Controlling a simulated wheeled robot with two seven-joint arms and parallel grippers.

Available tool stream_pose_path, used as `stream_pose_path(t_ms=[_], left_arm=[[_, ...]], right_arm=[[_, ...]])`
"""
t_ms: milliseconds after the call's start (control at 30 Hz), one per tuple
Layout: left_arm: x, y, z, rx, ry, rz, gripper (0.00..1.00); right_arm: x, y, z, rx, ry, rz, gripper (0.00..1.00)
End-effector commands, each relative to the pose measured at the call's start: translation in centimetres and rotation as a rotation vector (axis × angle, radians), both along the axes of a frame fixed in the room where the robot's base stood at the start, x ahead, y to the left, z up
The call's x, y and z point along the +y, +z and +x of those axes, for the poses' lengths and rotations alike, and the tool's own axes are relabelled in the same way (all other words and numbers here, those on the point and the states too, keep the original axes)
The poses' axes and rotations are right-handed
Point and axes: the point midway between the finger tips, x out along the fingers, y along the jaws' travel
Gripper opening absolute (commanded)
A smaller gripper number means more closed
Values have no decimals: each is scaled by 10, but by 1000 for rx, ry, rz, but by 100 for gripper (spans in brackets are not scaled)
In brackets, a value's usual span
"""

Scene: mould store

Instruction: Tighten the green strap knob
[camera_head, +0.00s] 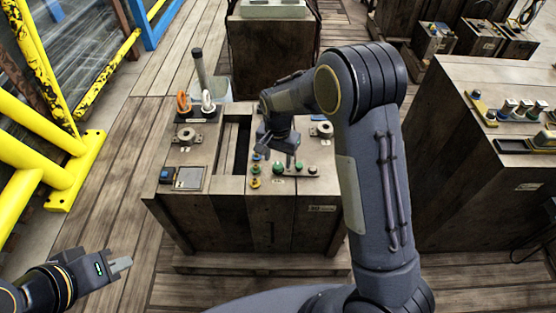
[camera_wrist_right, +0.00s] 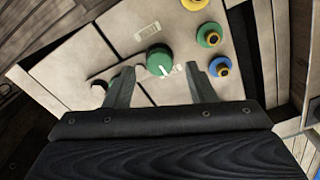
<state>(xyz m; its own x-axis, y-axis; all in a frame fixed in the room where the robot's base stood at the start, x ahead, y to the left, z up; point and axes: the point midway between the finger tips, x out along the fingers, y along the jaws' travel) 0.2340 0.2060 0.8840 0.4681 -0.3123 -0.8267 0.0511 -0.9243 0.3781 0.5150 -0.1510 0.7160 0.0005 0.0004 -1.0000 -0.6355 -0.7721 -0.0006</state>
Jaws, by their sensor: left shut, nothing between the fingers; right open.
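A round green knob (camera_wrist_right: 159,62) with a white pointer mark sits on a pale panel in the right wrist view. My right gripper (camera_wrist_right: 162,86) is open, with its two fingers apart on either side of the knob's line in that view. I cannot tell whether they touch it. In the head view my right gripper (camera_head: 277,150) hangs over the crate top, close to the small green controls (camera_head: 278,169). I cannot tell there which of them is the knob in the wrist view. My left gripper (camera_head: 121,265) is shut and empty, low at the left, away from the crate.
The wooden crate (camera_head: 280,215) also carries orange and white shackles (camera_head: 184,101) and a grey post (camera_head: 199,68). Yellow rails (camera_head: 40,140) stand left. Another crate (camera_head: 450,170) stands right.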

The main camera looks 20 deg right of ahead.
Motion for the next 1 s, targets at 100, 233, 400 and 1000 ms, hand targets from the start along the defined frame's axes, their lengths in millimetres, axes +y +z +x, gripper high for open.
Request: stream_pose_path(t_ms=[100, 233, 400, 1000], left_arm=[[0, 4, 0, 0, 0, 0, 0], [0, 6, 0, 0, 0, 0, 0], [0, 7, 0, 0, 0, 0, 0], [0, 11, 0, 0, 0, 0, 0]], right_arm=[[0, 25, 1, -3, 1, 1, 50], [0, 43, 1, -4, 1, 0, 50], [0, 55, 0, -2, 1, 0, 50], [-4, 66, -4, -7, 2, 19, 50]])
